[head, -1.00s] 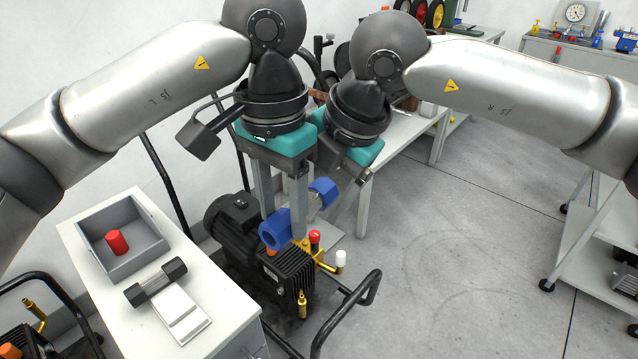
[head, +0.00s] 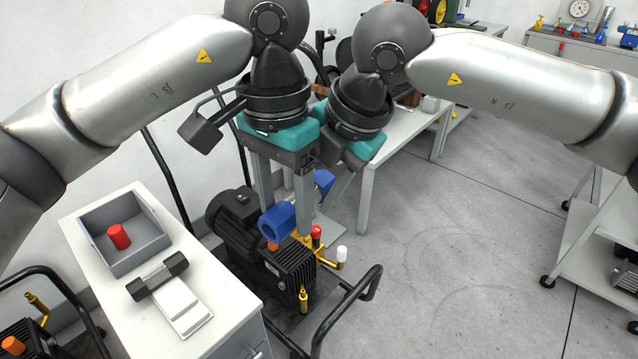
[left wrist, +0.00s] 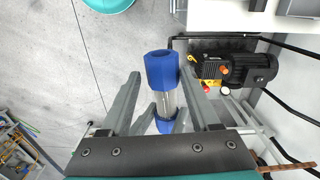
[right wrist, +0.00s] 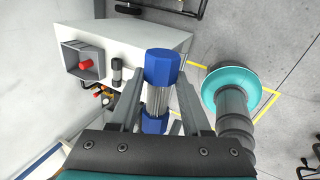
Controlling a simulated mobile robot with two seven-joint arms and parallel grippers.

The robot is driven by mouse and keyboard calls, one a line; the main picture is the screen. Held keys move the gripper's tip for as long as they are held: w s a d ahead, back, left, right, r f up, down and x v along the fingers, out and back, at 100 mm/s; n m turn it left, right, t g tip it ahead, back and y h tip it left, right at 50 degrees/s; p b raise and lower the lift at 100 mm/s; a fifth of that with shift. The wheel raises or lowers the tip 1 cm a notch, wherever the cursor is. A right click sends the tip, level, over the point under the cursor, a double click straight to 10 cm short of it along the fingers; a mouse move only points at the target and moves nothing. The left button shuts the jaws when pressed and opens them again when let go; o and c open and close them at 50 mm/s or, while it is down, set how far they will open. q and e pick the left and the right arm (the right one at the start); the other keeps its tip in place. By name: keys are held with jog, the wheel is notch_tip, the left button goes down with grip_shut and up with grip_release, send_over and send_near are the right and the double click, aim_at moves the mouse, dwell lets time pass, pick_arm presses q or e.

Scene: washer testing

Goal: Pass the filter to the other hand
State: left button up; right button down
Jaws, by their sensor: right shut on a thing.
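The filter is a cylinder with blue hexagonal ends and a clear middle. In the head view its near blue end (head: 278,222) and far blue end (head: 324,182) show on either side of a left finger. My right gripper (right wrist: 158,76) is shut on the filter, with its fingers on either side in the right wrist view. My left gripper (head: 285,212) is open, its fingers spread around the filter near the near end. In the left wrist view the filter (left wrist: 161,72) stands between the fingers, with a gap at the left finger. Finger contact is partly hidden in the head view.
A black pump (head: 235,225) with brass fittings and red and white caps stands below the grippers. At left, a white bench (head: 225,305) carries a grey tray (head: 150,255) with a red cylinder (head: 119,237) and a dark-ended part (head: 157,276).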

pick_arm(q)
jog(key=o, duration=0.4)
jog(key=shift+r, duration=0.1)
